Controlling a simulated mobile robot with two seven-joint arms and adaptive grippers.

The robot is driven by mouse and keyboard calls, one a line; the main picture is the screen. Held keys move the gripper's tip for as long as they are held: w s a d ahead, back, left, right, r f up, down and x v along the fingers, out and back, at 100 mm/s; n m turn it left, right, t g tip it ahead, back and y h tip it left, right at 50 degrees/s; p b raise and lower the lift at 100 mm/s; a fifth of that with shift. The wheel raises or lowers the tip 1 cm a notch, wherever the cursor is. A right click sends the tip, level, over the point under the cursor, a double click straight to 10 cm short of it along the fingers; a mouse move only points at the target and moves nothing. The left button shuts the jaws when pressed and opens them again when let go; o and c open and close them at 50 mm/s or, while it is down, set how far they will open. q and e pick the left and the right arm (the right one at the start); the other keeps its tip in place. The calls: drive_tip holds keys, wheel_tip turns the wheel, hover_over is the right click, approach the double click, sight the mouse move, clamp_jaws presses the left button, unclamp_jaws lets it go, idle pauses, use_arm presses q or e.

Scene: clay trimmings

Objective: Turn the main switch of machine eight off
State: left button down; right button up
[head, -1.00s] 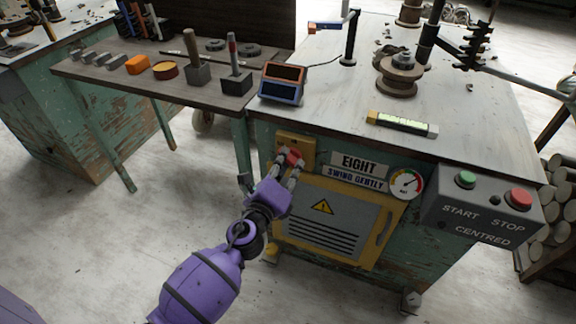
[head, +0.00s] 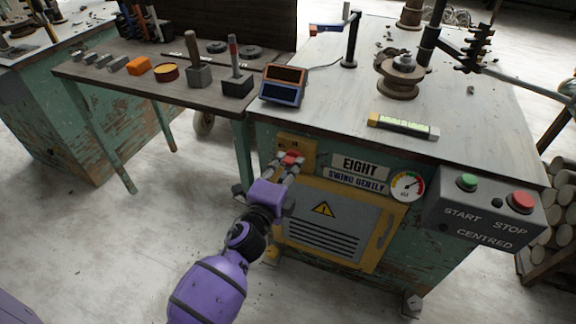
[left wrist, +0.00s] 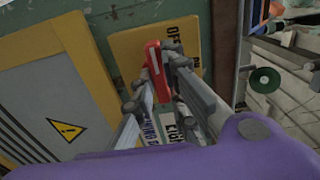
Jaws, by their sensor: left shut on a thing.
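The main switch of machine eight is a red handle (head: 291,157) on a yellow plate (head: 283,141) on the green bench front, left of the sign EIGHT (head: 360,164). My left gripper (head: 289,161) is shut on the red handle. In the left wrist view the red handle (left wrist: 155,72) lies between the fingers (left wrist: 153,80), in front of the yellow plate (left wrist: 130,45). OFF lettering shows near the handle's upper end there, with other lettering, partly hidden, to its right. I cannot tell exactly which mark the handle points to. My right gripper is not in view.
A yellow-framed panel (head: 378,258) with a warning triangle is below the switch. A gauge (head: 407,186) and a START/STOP box (head: 485,215) are to the right.

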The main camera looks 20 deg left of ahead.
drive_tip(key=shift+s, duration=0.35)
use_arm(q)
drive_tip(key=c, duration=1.8)
unclamp_jaws()
drive_tip(key=shift+o, duration=0.2)
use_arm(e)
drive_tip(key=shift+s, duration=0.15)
use_arm(q)
drive_tip(key=shift+s, duration=0.35)
drive_tip(key=s, duration=1.1)
drive_tip(key=shift+s+a, duration=0.2)
drive_tip(key=shift+a, duration=0.05)
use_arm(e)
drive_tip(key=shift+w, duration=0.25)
use_arm(q)
drive_tip(key=shift+n, duration=0.3)
